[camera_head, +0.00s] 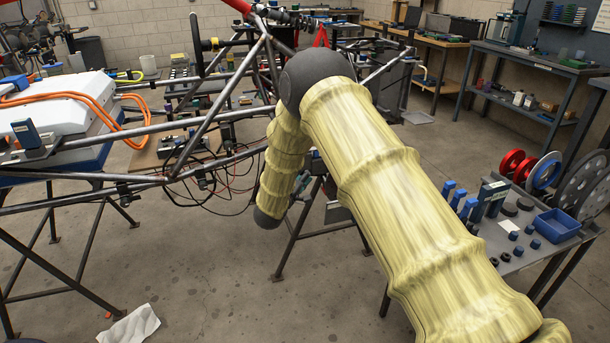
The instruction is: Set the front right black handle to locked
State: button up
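A tubular metal chassis (95,187) stands on trestle legs at the left and centre. Small black fittings (206,182) sit on its lower tube near the middle, and another black piece (123,193) sits further left. I cannot tell which, if any, is the front right black handle, nor its setting. My arm, in a yellow sleeve, crosses the centre and right and hides part of the chassis. Its far section bends down to a dark end beside the chassis tubes.
A bench (526,262) at the right holds blue parts, a blue bin (556,225) and wheels. A white battery-like box (62,112) with orange cables lies on the left. A white cloth (130,325) lies on the floor. The floor at front centre is clear.

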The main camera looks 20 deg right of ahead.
jog(key=shift+w+d, duration=0.15)
grip_shut()
jog(key=shift+f, duration=0.1)
